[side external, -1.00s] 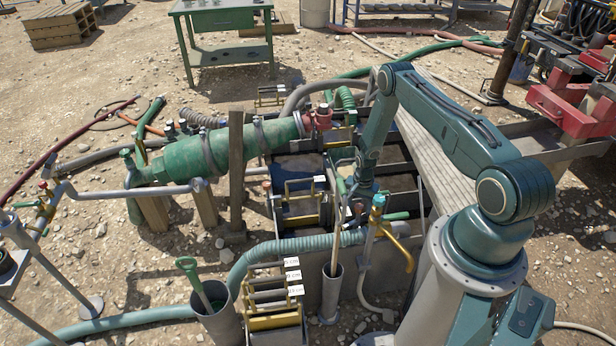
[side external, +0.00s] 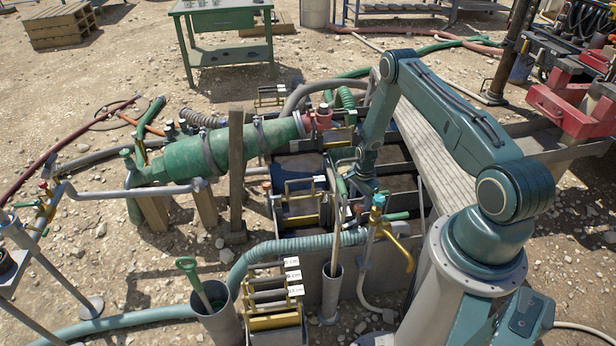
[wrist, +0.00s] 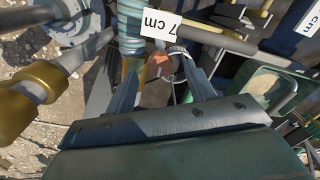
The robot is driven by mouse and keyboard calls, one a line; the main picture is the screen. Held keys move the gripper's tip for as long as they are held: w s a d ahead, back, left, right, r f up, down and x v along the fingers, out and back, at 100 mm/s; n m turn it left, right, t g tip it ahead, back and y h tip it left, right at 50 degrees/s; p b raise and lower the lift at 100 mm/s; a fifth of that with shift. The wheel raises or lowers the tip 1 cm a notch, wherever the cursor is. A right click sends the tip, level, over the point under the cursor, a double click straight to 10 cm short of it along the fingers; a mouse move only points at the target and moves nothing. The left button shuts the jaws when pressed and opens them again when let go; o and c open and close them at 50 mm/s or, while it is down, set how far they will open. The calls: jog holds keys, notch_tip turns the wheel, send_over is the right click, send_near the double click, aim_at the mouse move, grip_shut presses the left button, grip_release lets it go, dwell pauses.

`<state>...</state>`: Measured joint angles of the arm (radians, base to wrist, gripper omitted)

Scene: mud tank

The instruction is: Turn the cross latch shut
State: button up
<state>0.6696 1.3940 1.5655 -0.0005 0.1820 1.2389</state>
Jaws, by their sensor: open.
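My gripper (side external: 359,204) points down at the near part of the sunken tank, beside the blue-topped tap. In the wrist view my gripper (wrist: 160,60) is open, with its two grey fingers apart. A small orange-red part (wrist: 157,66) shows in the gap between the fingertips; I cannot tell whether it is the cross latch or whether the fingers touch it. The same area is small and partly hidden by my arm in the side view, so the latch's angle is not clear.
A grey bar with a white "7 cm" tag (wrist: 160,24) crosses just beyond the fingertips. A ribbed teal hose (wrist: 131,30) lies left of them. The tap (side external: 378,202) with a yellow spout and an upright wooden handle (side external: 336,240) stand close by. Tank walls surround the gripper.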

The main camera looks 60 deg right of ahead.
jog(key=w+a+r+n, duration=0.2)
jog(key=r, duration=1.1)
jog(key=w+a+r+n+t, duration=0.1)
jog(key=w+a+r+n, duration=0.1)
jog(key=r, duration=1.2)
jog(key=shift+w+a+n+h, duration=0.3)
jog(key=shift+a+n, duration=0.1)
jog(key=shift+a, duration=0.2)
jog(key=shift+r, duration=0.15)
jog(key=s+a+r+n+t, duration=0.1)
jog(key=s+a+r+n, duration=0.25)
jog(key=a+r, duration=0.5)
jog(key=s+a+r+n+t, duration=0.15)
jog(key=a+r+n, duration=0.35)
jog(key=r, duration=0.7)
jog(key=s+a+r+n+t, duration=0.1)
jog(key=s+a+r+n, duration=0.2)
jog(key=s, duration=0.5)
jog(key=s+a+r+n+t, duration=0.1)
jog(key=s+a+r+n, duration=0.3)
jog(key=s, duration=0.5)
jog(key=shift+a+r+n, duration=0.15)
jog(key=shift+a+n, duration=0.6)
jog(key=shift+a, duration=0.4)
